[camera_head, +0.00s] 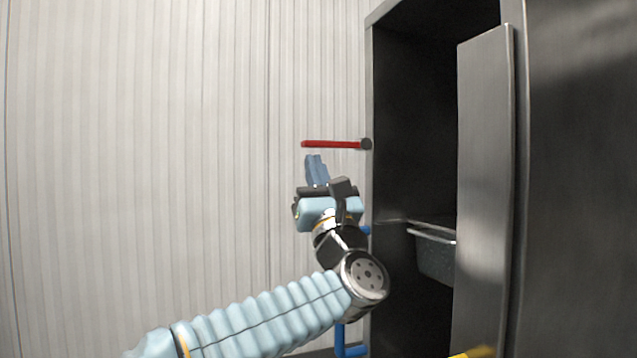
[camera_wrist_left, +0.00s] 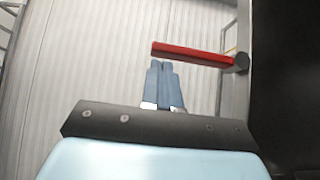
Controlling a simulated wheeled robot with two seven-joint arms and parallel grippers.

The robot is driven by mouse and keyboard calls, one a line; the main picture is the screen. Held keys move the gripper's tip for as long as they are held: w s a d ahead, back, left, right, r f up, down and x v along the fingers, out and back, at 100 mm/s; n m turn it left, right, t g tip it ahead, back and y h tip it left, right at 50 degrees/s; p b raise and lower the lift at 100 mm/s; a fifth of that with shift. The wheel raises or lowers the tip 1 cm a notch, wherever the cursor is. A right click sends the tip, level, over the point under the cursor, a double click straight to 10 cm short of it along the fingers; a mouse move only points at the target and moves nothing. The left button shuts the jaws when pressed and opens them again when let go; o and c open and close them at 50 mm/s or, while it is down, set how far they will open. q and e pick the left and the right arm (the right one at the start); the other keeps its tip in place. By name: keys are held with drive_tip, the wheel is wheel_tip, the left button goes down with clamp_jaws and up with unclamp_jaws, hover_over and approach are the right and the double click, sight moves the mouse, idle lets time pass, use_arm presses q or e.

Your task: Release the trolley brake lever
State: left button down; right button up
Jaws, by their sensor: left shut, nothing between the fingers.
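The red brake lever (camera_head: 333,144) sticks out to the left, roughly level, from a dark round pivot (camera_head: 366,144) on the left edge of the dark metal trolley (camera_head: 369,90). My left gripper (camera_head: 314,158) is shut and empty, its blue fingers pointing up just below the lever's free end. In the left wrist view the lever (camera_wrist_left: 192,53) crosses just beyond the closed fingertips (camera_wrist_left: 162,64). I cannot tell whether the fingertips touch it. My right gripper is not in view.
The trolley stands open, with a grey pan (camera_head: 436,257) on a rail inside and a metal door panel (camera_head: 484,180) on the right. A blue bar (camera_head: 350,350) shows low beside my arm. A pale ribbed wall (camera_head: 140,150) fills the left. The space left of the lever looks clear.

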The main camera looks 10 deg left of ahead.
use_arm(q)
drive_tip(key=shift+r, duration=0.45)
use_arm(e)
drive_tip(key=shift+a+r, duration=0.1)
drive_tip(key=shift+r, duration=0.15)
use_arm(q)
drive_tip(key=m+h, duration=0.1)
drive_tip(key=r+m+t+h, duration=0.1)
drive_tip(key=m, duration=0.1)
drive_tip(key=shift+s+a+r+m+t+h, duration=0.1)
drive_tip(key=shift+a+r+m+t+h, duration=0.1)
drive_tip(key=shift+m+t+h, duration=0.15)
drive_tip(key=w+d+r+m+h+p, duration=0.1)
drive_tip(key=r+m+h+p, duration=0.1)
drive_tip(key=r+m+h, duration=0.2)
drive_tip(key=w+d+r+m+t+h+p, duration=0.1)
drive_tip(key=d+r+m+h+p, duration=0.1)
drive_tip(key=r+m+h, duration=0.2)
drive_tip(key=shift+r+m+h+p, duration=0.35)
drive_tip(key=shift+r+m, duration=0.2)
drive_tip(key=shift+r, duration=0.85)
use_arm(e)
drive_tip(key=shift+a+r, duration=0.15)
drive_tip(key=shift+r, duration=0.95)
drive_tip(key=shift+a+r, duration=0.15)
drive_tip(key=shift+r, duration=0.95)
use_arm(q)
drive_tip(key=shift+w+d, duration=0.1)
drive_tip(key=shift+d, duration=0.05)
